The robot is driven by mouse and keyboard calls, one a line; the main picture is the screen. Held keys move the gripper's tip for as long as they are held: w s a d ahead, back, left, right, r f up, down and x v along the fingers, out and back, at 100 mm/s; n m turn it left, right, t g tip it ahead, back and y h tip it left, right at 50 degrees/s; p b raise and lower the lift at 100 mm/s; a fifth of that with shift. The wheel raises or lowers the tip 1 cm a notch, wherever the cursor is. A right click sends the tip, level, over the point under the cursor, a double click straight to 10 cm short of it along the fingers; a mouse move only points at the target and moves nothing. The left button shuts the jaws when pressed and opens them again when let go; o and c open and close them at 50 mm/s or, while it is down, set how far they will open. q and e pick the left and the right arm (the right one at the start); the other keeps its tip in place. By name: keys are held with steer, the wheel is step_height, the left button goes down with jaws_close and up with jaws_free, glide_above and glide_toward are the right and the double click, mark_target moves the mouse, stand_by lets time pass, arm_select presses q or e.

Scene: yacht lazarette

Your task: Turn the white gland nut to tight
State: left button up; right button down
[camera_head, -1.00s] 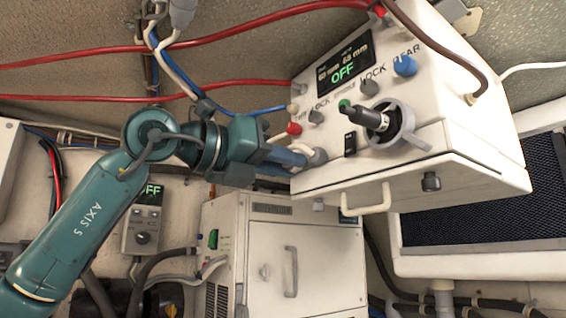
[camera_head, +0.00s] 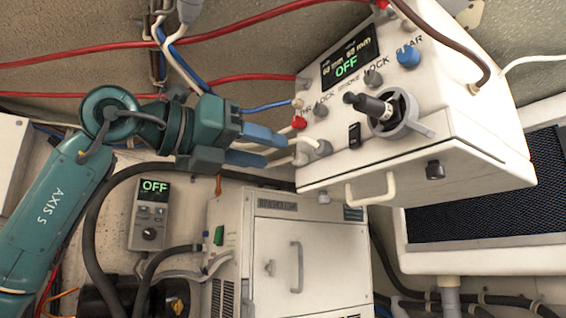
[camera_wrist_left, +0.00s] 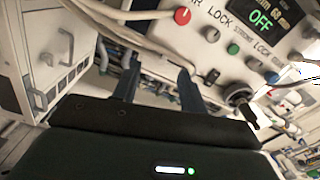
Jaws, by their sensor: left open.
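The cream control box (camera_head: 400,185) hangs tilted at the upper right. On its left side, a pale gland fitting (camera_head: 303,153) takes a white cable; I take this as the white gland nut, but its details are too small to be sure. A grey round fitting (camera_head: 322,147) sits just beside it. My left gripper (camera_head: 278,149) is open, its two blue fingers pointing right at the pale fitting, with the fingertips just short of it. In the left wrist view the open fingers (camera_wrist_left: 158,78) show below the box face, with white cables above. My right gripper is out of view.
A red knob (camera_head: 299,122), a black lever on a grey collar (camera_head: 385,110) and a blue knob (camera_head: 408,56) are on the box face. A white cabinet (camera_head: 310,250) stands below. A black hose (camera_head: 95,210) loops below my left arm. Red cables (camera_head: 150,50) cross behind.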

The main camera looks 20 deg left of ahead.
arm_select(q)
steer(key=b+v, duration=0.1)
steer(key=v, duration=0.7)
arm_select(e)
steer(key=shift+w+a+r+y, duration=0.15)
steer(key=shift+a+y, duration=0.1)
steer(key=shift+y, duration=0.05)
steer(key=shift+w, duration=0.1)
